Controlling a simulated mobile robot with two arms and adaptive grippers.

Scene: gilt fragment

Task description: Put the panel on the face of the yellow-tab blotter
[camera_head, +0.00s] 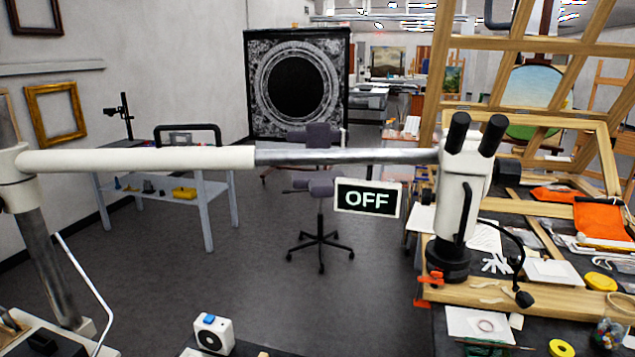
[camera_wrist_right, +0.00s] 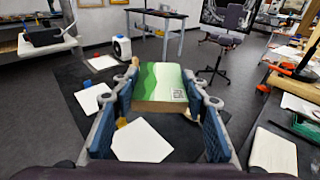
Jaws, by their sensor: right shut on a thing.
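The panel (camera_wrist_right: 160,82) shows in the right wrist view, with a green painted face, a pale wavy band, a small marked label and a tan near edge. My right gripper (camera_wrist_right: 165,88) is shut on it, with a blue-padded finger at each side. Below and nearer lies a white blotter (camera_wrist_right: 142,142) on a dark surface. A yellow tab (camera_wrist_right: 121,122) shows at its upper left edge, partly hidden by the left finger. The panel is apart from this blotter in the picture. My left gripper is in neither view.
Two more white sheets (camera_wrist_right: 90,98) (camera_wrist_right: 103,62) lie to the left. A white box with a round dark front (camera_head: 212,334) stands at the head view's bottom. A microscope (camera_head: 462,195) on a long boom crosses that view. A cluttered bench (camera_head: 590,310) is at right.

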